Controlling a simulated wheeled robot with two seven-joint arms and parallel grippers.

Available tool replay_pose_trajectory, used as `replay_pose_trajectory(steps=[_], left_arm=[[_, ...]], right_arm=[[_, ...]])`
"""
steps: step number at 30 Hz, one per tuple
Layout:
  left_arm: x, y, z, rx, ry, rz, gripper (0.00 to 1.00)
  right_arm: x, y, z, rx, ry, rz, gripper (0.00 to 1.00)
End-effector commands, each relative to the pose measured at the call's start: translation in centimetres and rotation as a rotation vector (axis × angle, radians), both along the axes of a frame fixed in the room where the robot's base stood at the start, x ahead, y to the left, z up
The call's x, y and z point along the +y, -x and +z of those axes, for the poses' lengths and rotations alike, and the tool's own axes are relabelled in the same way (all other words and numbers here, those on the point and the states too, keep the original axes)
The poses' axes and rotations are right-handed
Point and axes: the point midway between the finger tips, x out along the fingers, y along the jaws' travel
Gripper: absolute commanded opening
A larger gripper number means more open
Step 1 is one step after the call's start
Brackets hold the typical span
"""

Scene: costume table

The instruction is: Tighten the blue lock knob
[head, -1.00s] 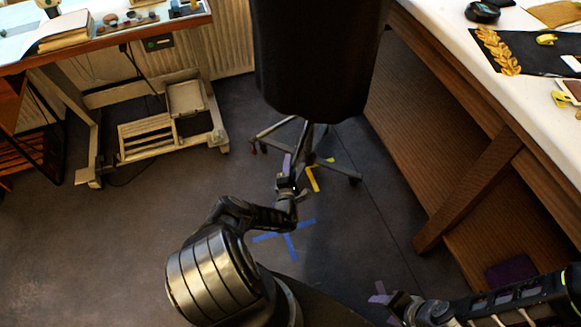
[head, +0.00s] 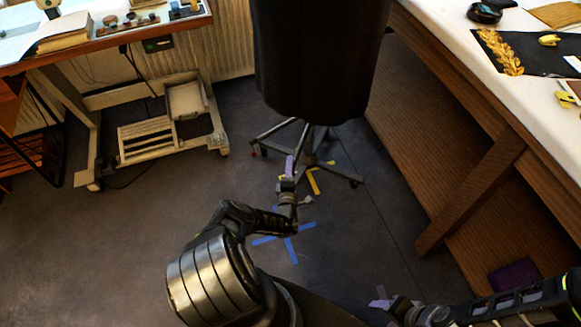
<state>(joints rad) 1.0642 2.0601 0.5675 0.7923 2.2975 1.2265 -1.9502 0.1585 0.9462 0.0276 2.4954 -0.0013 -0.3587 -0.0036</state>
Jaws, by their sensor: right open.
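I cannot make out a blue lock knob in the head view. A black padded form (head: 315,65) stands upright on a grey wheeled base (head: 312,150) at the top middle. My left gripper (head: 289,165), with purple fingertips, is in front of the base, seen from above and behind. Its jaw gap and whether it touches the base cannot be told. My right gripper (head: 380,301), also purple-tipped, is open low over the floor at the bottom right, away from the stand.
A white-topped table (head: 460,50) with wooden side panels runs along the right. A desk (head: 140,35) with a book and small items stands at the upper left. Blue tape (head: 290,250) and yellow tape (head: 314,181) mark the dark floor, which is clear at left.

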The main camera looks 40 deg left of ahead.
Motion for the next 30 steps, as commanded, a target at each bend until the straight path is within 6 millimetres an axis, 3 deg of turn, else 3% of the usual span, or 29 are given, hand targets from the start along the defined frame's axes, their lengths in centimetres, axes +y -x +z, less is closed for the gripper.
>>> replay_pose_trajectory(steps=[6,16,30], left_arm=[[0.0,0.0,0.0,-0.001,0.001,0.0,0.58],[-0.2,0.4,0.1,0.0,0.001,0.001,0.58],[-3.8,6.0,0.2,0.0,0.001,0.0,0.58]], right_arm=[[0.0,0.0,0.0,0.0,0.0,0.0,0.58],[0.0,0.0,0.2,0.0,0.0,0.0,0.58],[0.0,0.0,1.5,0.0,0.0,-0.001,0.58]])
